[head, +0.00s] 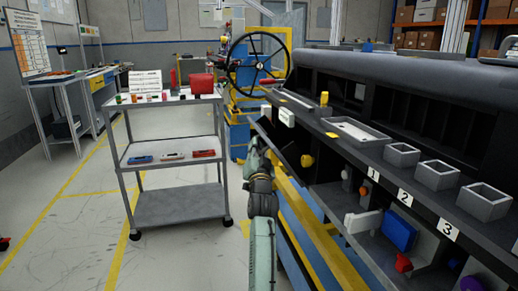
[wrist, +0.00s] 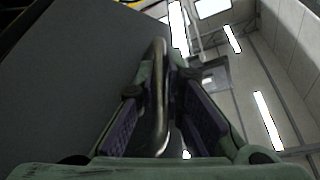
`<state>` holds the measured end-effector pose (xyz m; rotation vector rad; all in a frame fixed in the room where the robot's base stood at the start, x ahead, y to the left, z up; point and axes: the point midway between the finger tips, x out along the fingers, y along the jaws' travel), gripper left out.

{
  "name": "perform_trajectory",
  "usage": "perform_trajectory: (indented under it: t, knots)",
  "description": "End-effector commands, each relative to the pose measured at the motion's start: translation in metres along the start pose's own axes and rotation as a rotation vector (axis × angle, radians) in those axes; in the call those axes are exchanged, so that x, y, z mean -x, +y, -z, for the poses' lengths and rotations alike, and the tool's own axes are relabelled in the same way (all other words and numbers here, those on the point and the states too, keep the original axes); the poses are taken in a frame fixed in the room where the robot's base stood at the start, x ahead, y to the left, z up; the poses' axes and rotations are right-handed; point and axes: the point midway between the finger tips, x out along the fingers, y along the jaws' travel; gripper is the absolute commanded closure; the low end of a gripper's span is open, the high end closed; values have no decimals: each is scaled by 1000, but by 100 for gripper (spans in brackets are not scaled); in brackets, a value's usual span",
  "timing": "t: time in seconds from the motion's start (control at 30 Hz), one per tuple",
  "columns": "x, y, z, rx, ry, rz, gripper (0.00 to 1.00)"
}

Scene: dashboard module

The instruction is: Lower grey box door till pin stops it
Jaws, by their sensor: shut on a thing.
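In the wrist view, my gripper (wrist: 163,88) has its two purple-padded fingers on either side of a curved metal bar handle (wrist: 158,105) and is shut on it. A flat, dark grey panel (wrist: 65,85), which looks like the grey box door, fills the left of the wrist view beside the handle. It appears tilted in this view, and its hinge and any stop pin are not visible. In the head view my arm reaches up beside the dashboard's left end. The fingers, handle and door cannot be made out clearly there.
The dashboard module (head: 425,62) with numbered grey bins (head: 436,174) fills the right. A grey cart (head: 180,207) stands left of my arm, with a red box (head: 202,83) on top. A black handwheel (head: 258,66) is behind. Open floor lies left of the cart.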

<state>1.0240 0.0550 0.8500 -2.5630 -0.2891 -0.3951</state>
Motion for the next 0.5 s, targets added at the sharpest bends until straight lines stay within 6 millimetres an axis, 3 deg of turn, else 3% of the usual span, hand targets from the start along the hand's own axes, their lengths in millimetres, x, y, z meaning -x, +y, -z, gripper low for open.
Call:
perform_trajectory:
  t: [0.47,0.5]
  knots:
    - [1,0,-3,-2,-2,-1,100]
    - [1,0,-3,-2,-2,-1,89]
